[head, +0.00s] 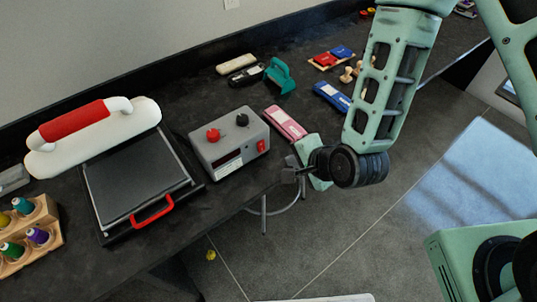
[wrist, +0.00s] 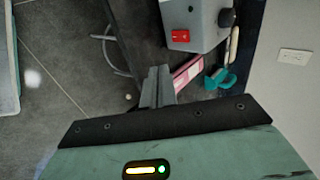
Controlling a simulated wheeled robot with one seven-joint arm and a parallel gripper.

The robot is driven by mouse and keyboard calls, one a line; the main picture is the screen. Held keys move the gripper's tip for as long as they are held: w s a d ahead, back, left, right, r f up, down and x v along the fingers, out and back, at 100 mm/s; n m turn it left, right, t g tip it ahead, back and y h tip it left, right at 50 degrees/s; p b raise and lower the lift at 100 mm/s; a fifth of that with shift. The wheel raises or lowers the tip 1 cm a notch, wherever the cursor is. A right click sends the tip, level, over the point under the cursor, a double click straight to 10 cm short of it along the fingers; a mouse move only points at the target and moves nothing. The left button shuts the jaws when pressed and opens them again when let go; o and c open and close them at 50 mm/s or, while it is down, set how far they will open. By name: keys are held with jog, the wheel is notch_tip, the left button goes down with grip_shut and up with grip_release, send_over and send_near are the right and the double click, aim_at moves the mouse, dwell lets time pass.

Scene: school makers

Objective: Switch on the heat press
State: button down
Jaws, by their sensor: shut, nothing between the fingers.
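The heat press (head: 135,185) stands on the dark bench at the left, with a white upper arm, a red grip and a black plate. Its grey control box (head: 228,150) is to the right of the plate, with a red knob (head: 213,135) and a black knob (head: 242,119) on top. A red rocker switch (head: 262,146) is on the box's right side; it also shows in the wrist view (wrist: 182,36). I cannot tell the switch's position. My gripper (head: 290,170) is shut and empty, to the right of and apart from the box, near the bench's front edge.
A pink item (head: 285,122) lies just behind my gripper. A teal tool (head: 281,76), blue and red packs and wooden stamps lie farther back. Thread spools in a wooden rack (head: 45,215) stand at the left. A round stool (head: 268,207) is below the bench edge.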

aim_at(261, 146)
jog(key=b+x, duration=0.2)
jog(key=b, duration=0.3)
jog(key=shift+d+f+b, duration=0.1)
jog(key=shift+d+b, duration=0.05)
jog(key=shift+b, duration=0.2)
jog(key=shift+f+b, duration=0.2)
jog(key=shift+b, duration=0.95)
jog(key=x, duration=0.7)
jog(key=shift+w+a, duration=0.2)
jog(key=shift+a, duration=0.2)
jog(key=shift+w+a, duration=0.65)
jog(key=shift+w, duration=0.3)
jog(key=shift+w+a+f+p, duration=0.1)
jog(key=shift+w+a+p, duration=0.25)
jog(key=shift+w, duration=0.2)
jog(key=shift+f, duration=0.1)
